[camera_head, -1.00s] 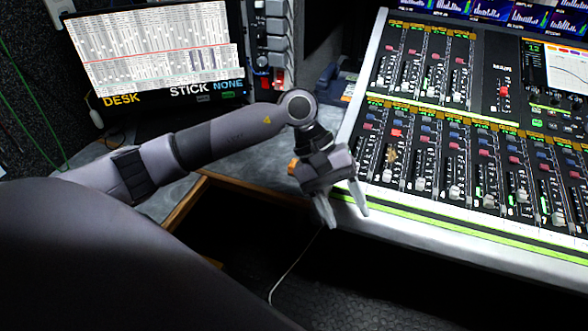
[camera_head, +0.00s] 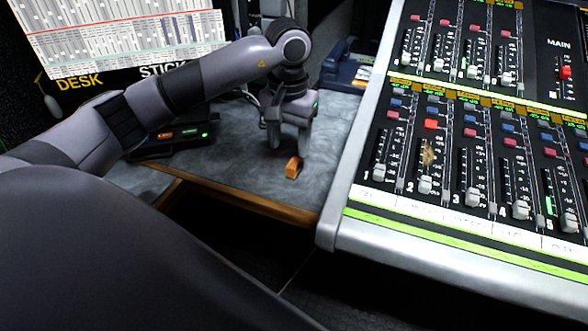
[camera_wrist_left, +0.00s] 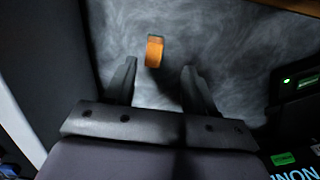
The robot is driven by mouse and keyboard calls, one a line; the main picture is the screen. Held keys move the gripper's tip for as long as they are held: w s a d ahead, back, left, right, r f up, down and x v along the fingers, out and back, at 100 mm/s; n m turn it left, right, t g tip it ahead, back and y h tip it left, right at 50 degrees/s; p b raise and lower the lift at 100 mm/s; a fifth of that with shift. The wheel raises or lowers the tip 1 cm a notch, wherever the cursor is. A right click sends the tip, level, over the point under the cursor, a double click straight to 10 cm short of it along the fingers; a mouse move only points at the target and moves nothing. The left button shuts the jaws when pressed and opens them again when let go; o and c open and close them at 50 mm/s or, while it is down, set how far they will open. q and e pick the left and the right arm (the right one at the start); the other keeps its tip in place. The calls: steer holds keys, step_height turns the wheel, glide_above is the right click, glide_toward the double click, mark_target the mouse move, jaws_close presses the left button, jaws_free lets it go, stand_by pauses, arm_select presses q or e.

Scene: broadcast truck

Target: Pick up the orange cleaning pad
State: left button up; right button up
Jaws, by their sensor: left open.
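The orange cleaning pad (camera_head: 293,167) is a small block on the grey desk top (camera_head: 235,165), left of the mixing console. In the left wrist view the pad (camera_wrist_left: 154,51) lies ahead of the fingertips, between their lines and nearer the left finger. My left gripper (camera_head: 289,142) points down just behind the pad in the head view, open and empty. Its two fingers also show apart in the left wrist view (camera_wrist_left: 160,75). The pad appears apart from the fingers. My right gripper is not in view.
The mixing console (camera_head: 470,160) with many faders borders the desk on the right. A dark device with a green light (camera_head: 180,138) stands on the desk at left. A monitor (camera_head: 125,35) stands behind it. A wooden edge (camera_head: 255,203) runs along the desk front.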

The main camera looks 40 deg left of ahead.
mark_target(294, 162)
arm_select(q)
steer(key=f, duration=0.6)
steer(key=shift+w+d+f+b, duration=0.1)
steer(key=shift+w+d+b, duration=0.05)
steer(key=shift+d+b, duration=0.2)
jaws_close()
